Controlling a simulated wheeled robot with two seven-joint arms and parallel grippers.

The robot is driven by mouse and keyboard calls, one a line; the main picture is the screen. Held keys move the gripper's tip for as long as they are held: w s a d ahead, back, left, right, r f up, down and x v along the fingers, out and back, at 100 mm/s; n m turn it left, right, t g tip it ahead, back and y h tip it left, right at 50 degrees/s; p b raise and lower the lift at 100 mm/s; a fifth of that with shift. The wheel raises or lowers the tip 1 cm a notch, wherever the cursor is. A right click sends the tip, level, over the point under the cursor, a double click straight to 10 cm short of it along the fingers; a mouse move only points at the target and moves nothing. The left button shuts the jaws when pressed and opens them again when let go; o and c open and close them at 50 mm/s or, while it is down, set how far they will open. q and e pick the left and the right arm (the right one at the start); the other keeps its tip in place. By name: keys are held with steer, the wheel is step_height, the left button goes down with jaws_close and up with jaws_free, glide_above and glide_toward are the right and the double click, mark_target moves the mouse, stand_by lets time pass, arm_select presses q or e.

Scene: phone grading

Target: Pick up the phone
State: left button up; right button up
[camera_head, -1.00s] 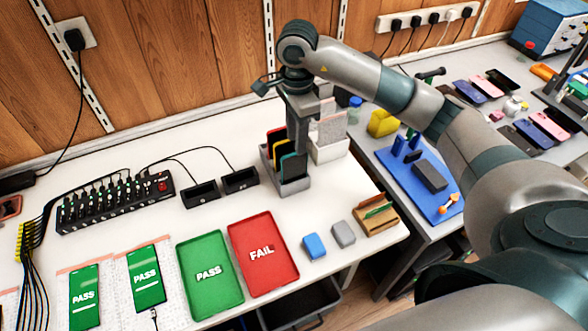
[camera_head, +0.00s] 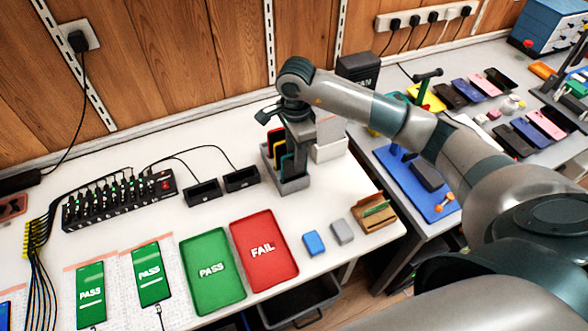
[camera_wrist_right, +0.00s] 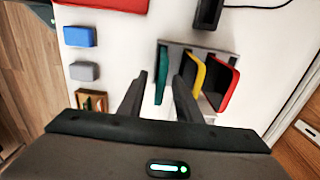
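Several phones stand on edge in a grey rack (camera_head: 292,187) on the white table: a red one (camera_wrist_right: 229,88), a yellow one (camera_wrist_right: 198,74) and a teal one (camera_wrist_right: 161,76) in the right wrist view. My right gripper (camera_wrist_right: 160,77) is over the rack, pointing down, with its fingers apart. The teal phone shows between the fingertips; I cannot tell whether they touch it. In the head view my right gripper (camera_head: 299,150) partly hides the phones. Two phones with PASS screens, one (camera_head: 90,294) and another (camera_head: 151,274), lie at the lower left. My left gripper is out of view.
A green PASS tray (camera_head: 211,294) and a red FAIL tray (camera_head: 282,281) lie in front. A blue block (camera_head: 314,243), a grey block (camera_head: 342,231) and a wooden holder (camera_head: 374,224) sit by the right edge. Black bins (camera_head: 203,193) and a cabled hub (camera_head: 120,202) stand left of the rack.

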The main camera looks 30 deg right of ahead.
mark_target(294, 171)
step_height(294, 171, down, 4)
steer(key=shift+w+a+f+p, duration=0.1)
steer(key=shift+a+p, duration=0.05)
steer(key=shift+p, duration=0.7)
jaws_close()
